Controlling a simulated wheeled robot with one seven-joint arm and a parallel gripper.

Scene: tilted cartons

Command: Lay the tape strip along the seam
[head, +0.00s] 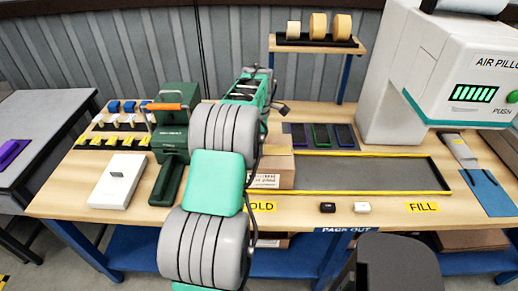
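A brown carton (278,168) with a printed label on its front stands on the workbench, just right of my arm. My arm covers its left part, and I cannot make out its seam. No tape strip can be told for certain. A dark green machine with an orange handle (166,106) stands left of my arm. My gripper (258,84) is at the far end of my arm, behind and above the carton. The wrist hides its fingers, so I cannot tell whether it is open or holds anything.
A yellow-edged grey tray (370,189) lies right of the carton. Tape rolls (318,26) stand on a raised shelf behind. A white air pillow machine (430,75) fills the back right. A white box (117,181) lies at left. Two small blocks (328,208) sit near the front edge.

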